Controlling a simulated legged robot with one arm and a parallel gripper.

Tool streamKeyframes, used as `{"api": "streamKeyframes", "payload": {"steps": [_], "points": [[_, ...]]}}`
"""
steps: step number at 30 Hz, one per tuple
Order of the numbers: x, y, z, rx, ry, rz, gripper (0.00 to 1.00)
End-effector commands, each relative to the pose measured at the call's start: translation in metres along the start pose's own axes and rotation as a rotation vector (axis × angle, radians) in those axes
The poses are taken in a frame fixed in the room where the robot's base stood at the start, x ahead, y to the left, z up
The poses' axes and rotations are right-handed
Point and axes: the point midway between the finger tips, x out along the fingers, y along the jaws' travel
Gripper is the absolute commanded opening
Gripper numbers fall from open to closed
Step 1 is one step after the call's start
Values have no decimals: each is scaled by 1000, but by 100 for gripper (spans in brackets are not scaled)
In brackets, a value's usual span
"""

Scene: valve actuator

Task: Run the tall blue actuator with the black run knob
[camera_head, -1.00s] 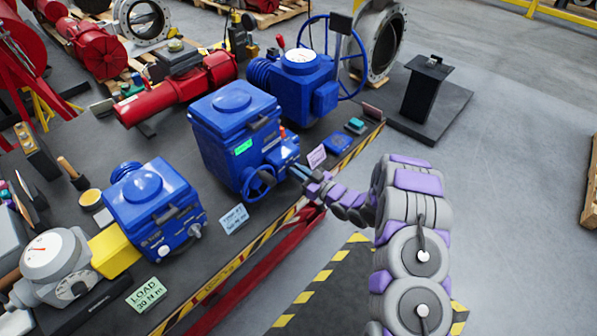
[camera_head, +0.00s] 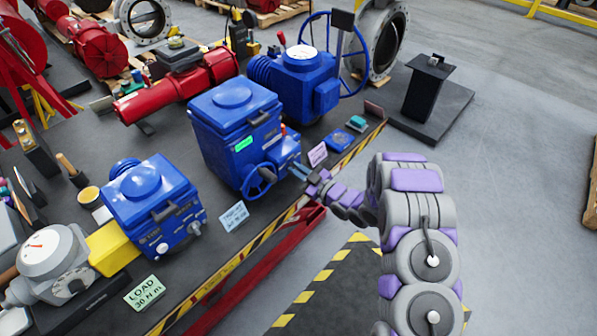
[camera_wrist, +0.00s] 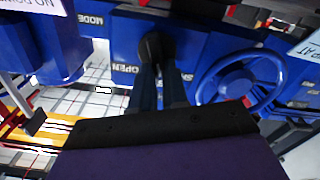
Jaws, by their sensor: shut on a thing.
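The tall blue actuator (camera_head: 222,122) stands on the dark bench in the head view, with a green display, a blue handwheel (camera_head: 258,182) and a red-tipped lever on its front. My gripper (camera_head: 297,170) is at the right end of its front control box. In the wrist view, my gripper (camera_wrist: 159,72) is shut on a black knob (camera_wrist: 157,45) on the blue panel. The word OPEN shows left of the knob, and part of another label is hidden behind the right finger. The handwheel (camera_wrist: 238,84) is to the right. The knob's pointer direction cannot be told.
A smaller blue actuator (camera_head: 150,203) stands at the left, beside a yellow block and a grey gauge unit (camera_head: 50,255). Another blue actuator (camera_head: 305,85) with a large handwheel stands behind. Small tags stand along the striped bench edge.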

Motion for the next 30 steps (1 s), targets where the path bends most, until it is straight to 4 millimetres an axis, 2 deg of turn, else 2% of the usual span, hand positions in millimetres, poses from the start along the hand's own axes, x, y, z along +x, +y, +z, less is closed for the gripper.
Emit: {"api": "streamKeyframes", "payload": {"steps": [6, 15, 30], "points": [[0, -5, 4, -179, -4, -4, 0], [0, -8, 4, -360, -2, -3, 0], [0, -10, 3, -441, -1, -5, 0]]}}
